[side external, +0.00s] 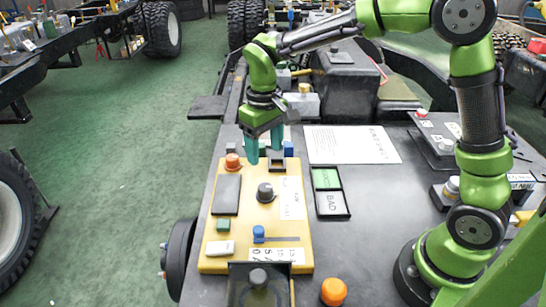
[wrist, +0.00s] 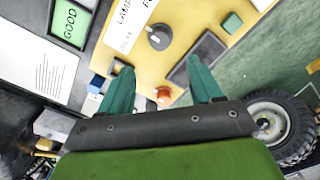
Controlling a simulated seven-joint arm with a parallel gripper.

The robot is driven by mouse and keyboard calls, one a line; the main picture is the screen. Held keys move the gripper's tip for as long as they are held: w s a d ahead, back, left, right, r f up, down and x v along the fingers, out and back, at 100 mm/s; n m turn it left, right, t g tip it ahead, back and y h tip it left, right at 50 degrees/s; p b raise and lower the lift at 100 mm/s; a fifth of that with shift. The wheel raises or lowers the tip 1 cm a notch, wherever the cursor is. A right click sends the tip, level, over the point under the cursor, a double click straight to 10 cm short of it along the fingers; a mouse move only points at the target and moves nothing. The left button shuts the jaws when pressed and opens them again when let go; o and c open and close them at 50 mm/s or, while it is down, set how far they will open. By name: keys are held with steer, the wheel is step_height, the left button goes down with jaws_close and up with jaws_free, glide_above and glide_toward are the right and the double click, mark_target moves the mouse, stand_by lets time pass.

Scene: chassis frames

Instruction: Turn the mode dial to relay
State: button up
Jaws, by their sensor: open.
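The mode dial is likely the round dark knob (side external: 265,192) on the yellow panel (side external: 208,255), beside a white label strip. The knob also shows in the wrist view (wrist: 159,37), with a pale mark on it. The label (wrist: 128,28) next to it has printed words, one reading like "LAMP"; the rest is hard to read. My gripper (side external: 264,158) is open and empty, over the panel's far edge near the orange button (side external: 232,161). In the wrist view its teal fingers (wrist: 160,80) are spread apart, with the knob ahead of them and apart from them.
The panel also carries a dark plate (side external: 226,195), a green button (side external: 223,226), a blue slider (side external: 258,233) and a white switch (side external: 219,248). GOOD and BAD trays (side external: 345,192) and a paper sheet (side external: 352,144) lie to the right. An orange knob (side external: 333,291) stands in front.

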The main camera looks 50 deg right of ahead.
mark_target(266, 187)
step_height(266, 187, down, 12)
steer(key=shift+f, duration=0.15)
stand_by(0.3)
steer(key=c, duration=1)
